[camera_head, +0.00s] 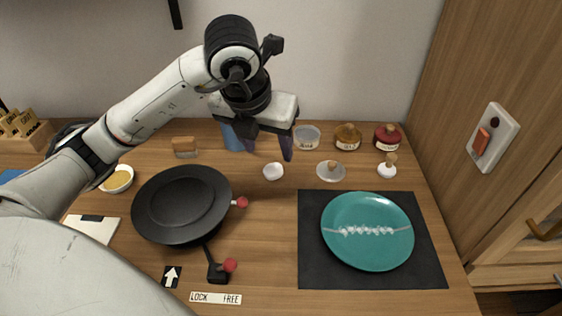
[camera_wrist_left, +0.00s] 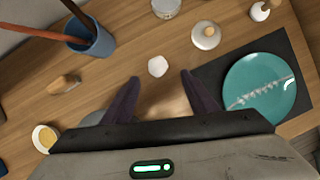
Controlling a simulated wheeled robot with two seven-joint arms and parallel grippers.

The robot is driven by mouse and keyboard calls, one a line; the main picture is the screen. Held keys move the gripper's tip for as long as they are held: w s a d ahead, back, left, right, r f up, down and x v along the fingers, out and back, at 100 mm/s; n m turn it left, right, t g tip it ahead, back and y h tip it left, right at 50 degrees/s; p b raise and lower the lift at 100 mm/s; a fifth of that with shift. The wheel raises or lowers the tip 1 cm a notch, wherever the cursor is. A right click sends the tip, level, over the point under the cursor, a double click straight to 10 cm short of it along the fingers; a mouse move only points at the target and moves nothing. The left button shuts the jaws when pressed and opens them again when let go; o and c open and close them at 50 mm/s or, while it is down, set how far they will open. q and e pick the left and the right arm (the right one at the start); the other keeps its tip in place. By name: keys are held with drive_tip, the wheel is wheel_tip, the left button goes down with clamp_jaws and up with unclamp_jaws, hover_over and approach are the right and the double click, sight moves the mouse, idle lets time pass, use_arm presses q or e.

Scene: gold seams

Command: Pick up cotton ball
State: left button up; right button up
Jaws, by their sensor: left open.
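A small white cotton ball (camera_head: 273,171) lies on the wooden table near the back middle. It also shows in the left wrist view (camera_wrist_left: 158,66), just beyond and between the fingertips. My left gripper (camera_head: 268,153) is open and empty, with its dark purple fingers pointing down above the table close to the cotton ball. In the left wrist view its two fingers (camera_wrist_left: 160,76) are spread apart, and nothing is between them. My right gripper is not seen in either view.
A teal plate (camera_head: 341,210) with a white seam lies on a black mat (camera_head: 313,270). A black round pan-like disc (camera_head: 180,204) is at left. Several jars (camera_head: 347,138), a blue cup (camera_wrist_left: 95,42) and a knobbed lid (camera_head: 331,174) stand near the back.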

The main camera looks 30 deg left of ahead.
sight(272, 168)
use_arm(q)
drive_tip(key=x, duration=0.7)
drive_tip(key=shift+s+a+f+p, duration=0.25)
drive_tip(key=shift+s+p, duration=0.05)
drive_tip(key=shift+p, duration=0.05)
drive_tip(key=shift+w+f, duration=0.3)
drive_tip(key=shift+f, duration=0.25)
drive_tip(key=c, duration=1.1)
